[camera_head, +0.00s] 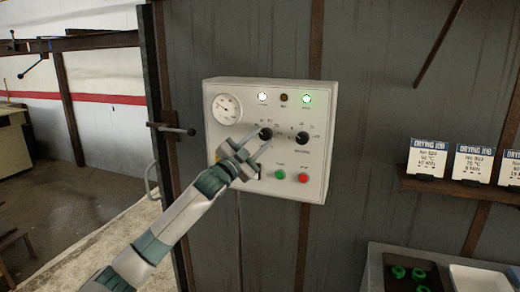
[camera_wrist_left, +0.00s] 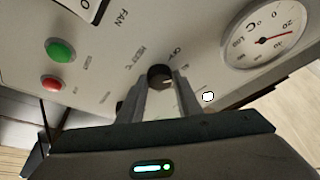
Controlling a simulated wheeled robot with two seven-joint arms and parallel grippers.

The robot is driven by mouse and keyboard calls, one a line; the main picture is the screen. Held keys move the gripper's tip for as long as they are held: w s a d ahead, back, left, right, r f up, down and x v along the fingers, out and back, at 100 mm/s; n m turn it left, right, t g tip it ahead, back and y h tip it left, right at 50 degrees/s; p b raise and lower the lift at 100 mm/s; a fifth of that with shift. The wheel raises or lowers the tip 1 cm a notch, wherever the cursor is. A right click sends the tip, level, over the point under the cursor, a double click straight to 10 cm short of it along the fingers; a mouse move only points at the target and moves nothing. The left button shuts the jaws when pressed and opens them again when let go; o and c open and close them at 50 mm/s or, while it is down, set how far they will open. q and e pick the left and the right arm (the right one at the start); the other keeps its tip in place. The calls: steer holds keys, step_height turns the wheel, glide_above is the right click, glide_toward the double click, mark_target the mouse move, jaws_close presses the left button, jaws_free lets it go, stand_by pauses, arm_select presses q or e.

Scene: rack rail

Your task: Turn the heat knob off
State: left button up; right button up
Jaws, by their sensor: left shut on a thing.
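The heat knob (camera_head: 265,133) is a round black dial on the white control box (camera_head: 313,165), left of a second black knob (camera_head: 302,138). In the left wrist view the heat knob (camera_wrist_left: 160,77) sits between the two fingers, with "HEAT °C" and "OFF" lettering beside it. My left gripper (camera_head: 259,141) reaches the panel from the lower left. In the left wrist view, my left gripper (camera_wrist_left: 161,84) is shut on the knob, one finger on each side. Its exact setting is too small to read. My right gripper is not in view.
A gauge (camera_head: 227,109), a white lamp (camera_head: 262,97) and a green lamp (camera_head: 307,98) are above the knobs. A green button (camera_head: 280,174) and a red button (camera_head: 303,177) are below. A shelf (camera_head: 455,186) with cards is at right. A handle (camera_head: 172,129) juts out left of the box.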

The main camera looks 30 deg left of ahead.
arm_select(q)
steer(key=n, duration=0.1)
steer(key=n+y+b, duration=0.1)
steer(key=n, duration=0.1)
steer(key=n+y+b, duration=0.1)
steer(key=n, duration=0.1)
steer(key=shift+w+d+f+t, duration=0.1)
steer(key=shift+d+f+t, duration=0.2)
steer(key=shift+t, duration=0.1)
steer(key=n+y, duration=0.2)
steer(key=n, duration=0.1)
steer(key=shift+n+b, duration=0.3)
steer(key=shift+n, duration=0.1)
steer(key=shift+r+n+y, duration=0.15)
steer(key=shift+n+y, duration=0.75)
steer(key=shift+n, duration=0.8)
steer(key=o, duration=1)
steer(key=shift+o, duration=0.2)
